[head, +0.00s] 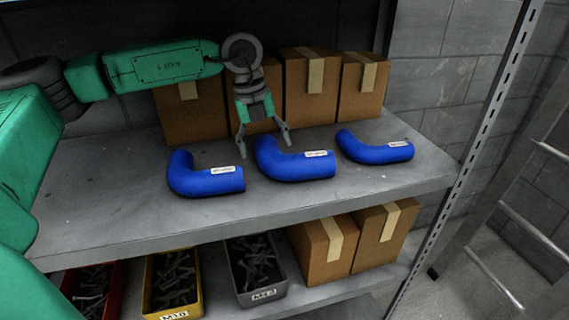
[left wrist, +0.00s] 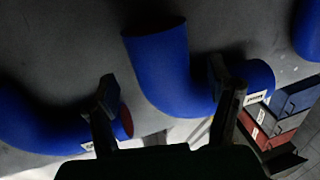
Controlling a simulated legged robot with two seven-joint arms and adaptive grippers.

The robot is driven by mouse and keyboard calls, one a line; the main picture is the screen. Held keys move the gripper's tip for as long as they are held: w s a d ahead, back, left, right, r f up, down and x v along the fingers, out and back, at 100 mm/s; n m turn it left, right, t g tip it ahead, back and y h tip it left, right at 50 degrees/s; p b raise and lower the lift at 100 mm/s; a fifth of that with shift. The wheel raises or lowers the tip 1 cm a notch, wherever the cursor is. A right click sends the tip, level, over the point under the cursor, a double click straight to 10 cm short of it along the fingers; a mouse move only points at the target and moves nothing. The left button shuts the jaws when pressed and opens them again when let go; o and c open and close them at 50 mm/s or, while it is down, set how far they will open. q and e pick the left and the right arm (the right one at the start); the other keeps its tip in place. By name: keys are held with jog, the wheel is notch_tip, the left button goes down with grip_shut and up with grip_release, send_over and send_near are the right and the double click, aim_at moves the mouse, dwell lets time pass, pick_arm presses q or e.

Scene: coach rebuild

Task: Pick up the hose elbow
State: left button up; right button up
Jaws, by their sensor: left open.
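Three blue hose elbows with white labels lie in a row on the grey shelf: a left one (head: 205,180), a middle one (head: 290,163) and a right one (head: 372,150). My left gripper (head: 264,146) is open and empty, pointing down at the middle elbow, its fingers apart on either side of the bend's upper arm. In the left wrist view the middle elbow (left wrist: 165,75) lies between the two fingers (left wrist: 167,105). The left elbow (left wrist: 35,120) ends close to the left finger, and the right elbow (left wrist: 309,30) is cut off at the edge. My right gripper is not in view.
Cardboard boxes (head: 311,92) stand behind the elbows. The lower shelf holds a red, a yellow (head: 172,285) and a grey bin (head: 257,272) of bolts, plus two boxes (head: 325,250). A perforated metal post (head: 482,135) stands at the right. The shelf's front strip is clear.

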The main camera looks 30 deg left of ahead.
pick_arm(q)
jog(key=f, duration=0.2)
jog(key=shift+w+d+f, duration=0.1)
jog(key=shift+d+f, duration=0.15)
jog(key=shift+f, duration=0.15)
jog(key=shift+w+d+f, duration=0.15)
jog(key=shift+d+f, duration=0.1)
jog(key=shift+c, duration=0.5)
jog(key=shift+a, duration=0.2)
jog(key=c, duration=1.3)
jog(key=shift+c, duration=0.2)
